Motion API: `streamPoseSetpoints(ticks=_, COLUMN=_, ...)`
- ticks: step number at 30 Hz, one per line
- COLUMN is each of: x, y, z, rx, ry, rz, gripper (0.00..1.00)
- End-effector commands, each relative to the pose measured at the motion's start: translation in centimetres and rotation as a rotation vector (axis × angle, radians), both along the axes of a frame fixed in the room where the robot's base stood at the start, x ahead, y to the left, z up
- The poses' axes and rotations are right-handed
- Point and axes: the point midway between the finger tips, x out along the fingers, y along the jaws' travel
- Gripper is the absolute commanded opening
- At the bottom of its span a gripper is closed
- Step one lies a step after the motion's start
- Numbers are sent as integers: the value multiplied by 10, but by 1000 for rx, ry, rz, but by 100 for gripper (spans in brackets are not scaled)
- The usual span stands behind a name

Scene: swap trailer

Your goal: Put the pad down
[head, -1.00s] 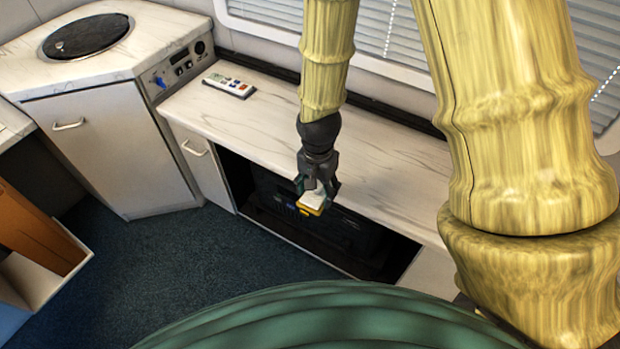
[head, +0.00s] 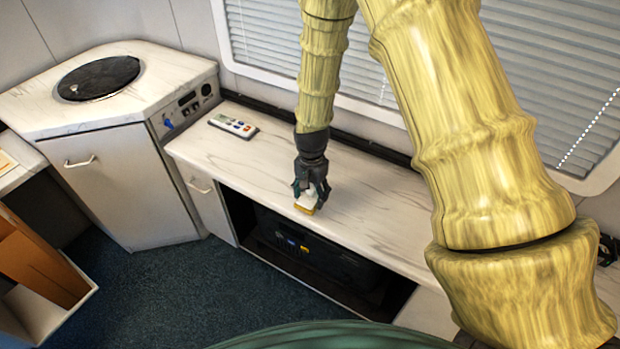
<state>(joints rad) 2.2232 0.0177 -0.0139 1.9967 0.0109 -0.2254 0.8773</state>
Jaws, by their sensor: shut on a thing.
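The pad (head: 307,201) is a small white and yellow block. My gripper (head: 311,192) points down and is shut on it. The gripper and pad are over the front part of the marble-look counter (head: 375,215), near its front edge. I cannot tell whether the pad touches the counter top. The fingers hide part of the pad.
A white remote (head: 233,126) lies on the counter to the left. A corner unit with a round dark lid (head: 98,78) stands further left. Below the counter is an open dark shelf space (head: 330,262). The counter right of my gripper is clear.

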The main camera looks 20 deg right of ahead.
Motion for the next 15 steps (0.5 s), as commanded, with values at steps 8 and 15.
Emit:
streamPoseSetpoints(ticks=8, x=52, y=-19, z=-3, rx=0, ry=0, rz=-1, gripper=31)
streamPoseSetpoints(ticks=15, x=74, y=-27, z=-7, rx=0, ry=0, rz=0, gripper=31)
